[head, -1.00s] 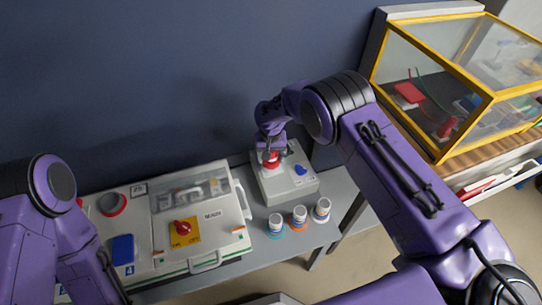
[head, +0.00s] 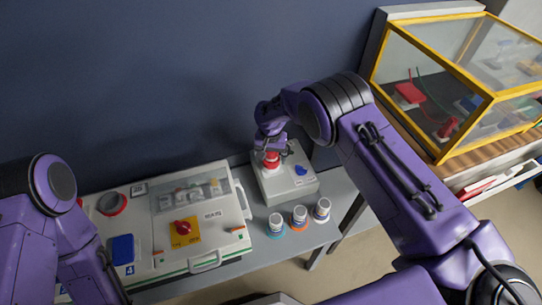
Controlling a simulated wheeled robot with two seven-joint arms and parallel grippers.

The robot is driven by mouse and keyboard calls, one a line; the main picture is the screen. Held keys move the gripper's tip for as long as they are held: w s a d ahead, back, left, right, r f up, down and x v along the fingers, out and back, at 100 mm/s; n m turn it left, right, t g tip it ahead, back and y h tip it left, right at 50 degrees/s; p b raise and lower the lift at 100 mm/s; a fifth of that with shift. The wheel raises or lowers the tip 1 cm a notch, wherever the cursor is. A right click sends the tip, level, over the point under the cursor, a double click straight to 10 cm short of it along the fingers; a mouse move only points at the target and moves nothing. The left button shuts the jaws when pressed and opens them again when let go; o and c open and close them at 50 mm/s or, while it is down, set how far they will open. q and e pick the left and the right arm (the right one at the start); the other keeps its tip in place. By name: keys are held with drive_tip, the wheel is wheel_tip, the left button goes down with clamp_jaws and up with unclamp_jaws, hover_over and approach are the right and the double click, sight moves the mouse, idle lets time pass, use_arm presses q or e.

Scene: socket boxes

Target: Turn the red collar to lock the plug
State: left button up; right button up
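The red collar (head: 271,158) sits on top of the small pale socket box (head: 290,187), towards its back left. My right gripper (head: 271,147) is directly above the collar, pointing down, at or very near it. Its fingers are small and partly hidden, so I cannot tell whether they grip the collar. The plug is not clearly distinguishable; the gripper covers the area over the collar. A blue part (head: 301,170) is on the right of the same box top. My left arm is at the left edge, and its gripper is not in view.
A large pale panel box (head: 222,238) with a red knob on yellow (head: 183,228) stands left of the socket box. Several small jars (head: 299,215) stand in front on the grey table (head: 262,250). A yellow-framed glass case (head: 437,130) is at the right.

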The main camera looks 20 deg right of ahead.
wheel_tip(320, 180, up, 11)
drive_tip(key=shift+f+b, duration=0.2)
drive_tip(key=shift+b, duration=0.2)
drive_tip(key=shift+r, duration=0.1)
idle(0.4)
